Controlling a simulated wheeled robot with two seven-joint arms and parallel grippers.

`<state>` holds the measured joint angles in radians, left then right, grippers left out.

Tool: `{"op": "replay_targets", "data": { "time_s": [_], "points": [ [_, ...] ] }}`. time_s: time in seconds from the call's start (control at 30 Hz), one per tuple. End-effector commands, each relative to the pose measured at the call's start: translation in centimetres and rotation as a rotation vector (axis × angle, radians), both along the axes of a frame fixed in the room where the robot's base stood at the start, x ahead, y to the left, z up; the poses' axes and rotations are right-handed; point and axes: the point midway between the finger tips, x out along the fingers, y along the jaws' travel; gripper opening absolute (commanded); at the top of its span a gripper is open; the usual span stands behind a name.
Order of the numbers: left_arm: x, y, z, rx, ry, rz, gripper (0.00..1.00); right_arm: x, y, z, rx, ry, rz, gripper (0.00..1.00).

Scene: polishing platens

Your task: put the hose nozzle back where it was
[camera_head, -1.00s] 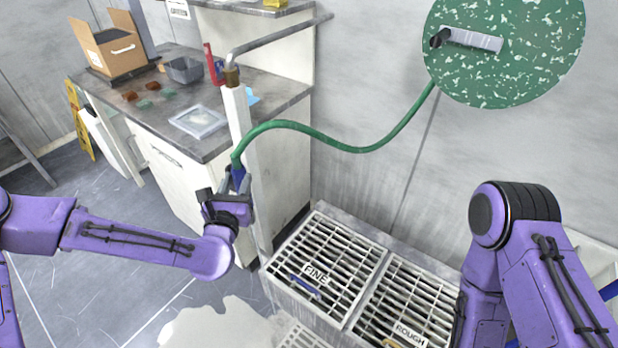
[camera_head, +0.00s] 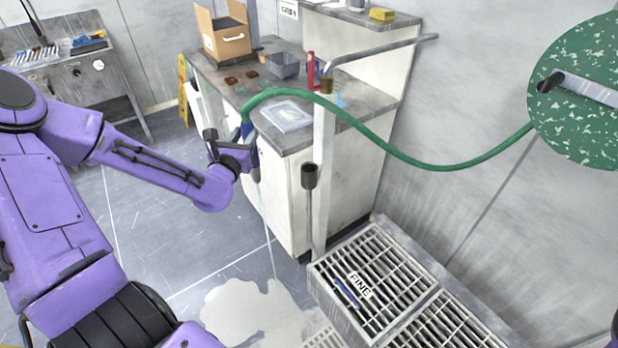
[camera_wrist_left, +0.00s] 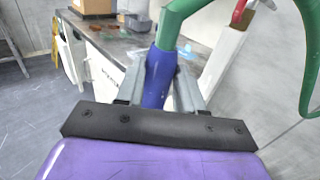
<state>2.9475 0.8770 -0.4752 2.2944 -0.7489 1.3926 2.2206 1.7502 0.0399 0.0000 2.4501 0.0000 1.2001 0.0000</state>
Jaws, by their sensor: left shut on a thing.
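The blue hose nozzle (camera_head: 247,131) is on the end of the green hose (camera_head: 400,157), which arcs across to the wall reel (camera_head: 580,125). My left gripper (camera_head: 250,155) is shut on the nozzle and holds it upright, left of the white post (camera_head: 324,150). In the left wrist view the nozzle (camera_wrist_left: 158,78) sits between the two grey fingers, with the hose rising above it. A dark cup-like holder (camera_head: 309,177) stands beside the post, apart from the nozzle and to its right. My right gripper is not in view.
A counter (camera_head: 350,106) with a clear tray (camera_head: 285,115), grey bin (camera_head: 284,65) and cardboard box (camera_head: 225,40) stands behind the nozzle. The grated basin marked FINE (camera_head: 385,265) is at lower right. A pale puddle (camera_head: 250,308) lies on the floor.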

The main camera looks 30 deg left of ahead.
Motion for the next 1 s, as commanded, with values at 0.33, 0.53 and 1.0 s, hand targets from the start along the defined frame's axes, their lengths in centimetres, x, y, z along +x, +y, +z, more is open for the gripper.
{"op": "replay_targets", "data": {
  "time_s": [0.33,0.53,1.0],
  "points": [
    [6.3,-2.1,-1.4,0.002,-0.005,0.011,0.00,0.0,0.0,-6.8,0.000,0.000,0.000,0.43],
    [9.0,-3.3,0.0,0.010,0.004,0.009,0.00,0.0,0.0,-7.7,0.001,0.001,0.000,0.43],
    [18.1,-7.4,0.2,0.004,0.002,0.005,0.00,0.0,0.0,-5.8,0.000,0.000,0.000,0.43]
  ]
}}
